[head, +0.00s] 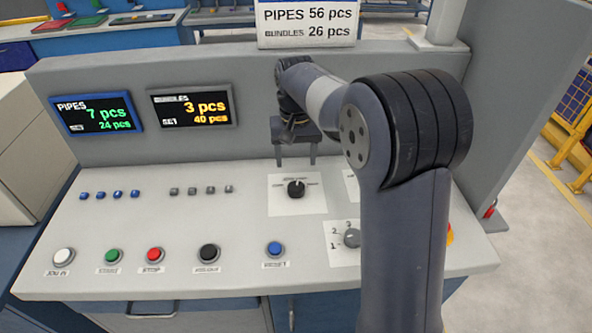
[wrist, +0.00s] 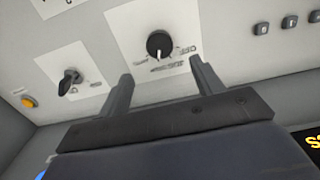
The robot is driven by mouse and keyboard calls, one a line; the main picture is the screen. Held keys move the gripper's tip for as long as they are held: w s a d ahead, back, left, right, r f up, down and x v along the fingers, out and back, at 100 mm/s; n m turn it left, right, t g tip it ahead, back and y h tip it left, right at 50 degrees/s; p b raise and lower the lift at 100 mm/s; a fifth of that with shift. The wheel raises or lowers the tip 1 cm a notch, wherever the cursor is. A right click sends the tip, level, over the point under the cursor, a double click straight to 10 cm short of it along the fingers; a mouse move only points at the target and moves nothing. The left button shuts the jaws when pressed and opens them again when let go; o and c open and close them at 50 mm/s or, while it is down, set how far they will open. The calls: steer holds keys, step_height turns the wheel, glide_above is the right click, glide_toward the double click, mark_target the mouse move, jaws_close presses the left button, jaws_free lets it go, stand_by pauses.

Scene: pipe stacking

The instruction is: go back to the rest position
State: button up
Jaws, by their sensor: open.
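My gripper (head: 295,160) is open and empty, with its two fingers pointing down above the control panel (head: 150,225). In the head view it is over the back part of the panel, just behind a black rotary knob (head: 296,187) on a white plate. The wrist view shows my gripper (wrist: 163,85) with its fingers apart and the same knob (wrist: 159,44) beyond them. I see a gap between the fingers and the knob in both views. My arm crosses the right side of the head view and hides part of the panel.
A second knob (head: 351,238) stands near my arm. A row of push buttons, including a red one (head: 155,255) and a blue one (head: 274,249), lines the front. Two displays (head: 98,113) (head: 191,107) are on the upright back wall. Open floor (head: 545,250) lies at right.

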mark_target(296, 186)
steer(key=shift+r, duration=0.65)
step_height(296, 186, down, 11)
steer(key=shift+r, duration=0.1)
steer(key=shift+n, duration=0.3)
stand_by(0.4)
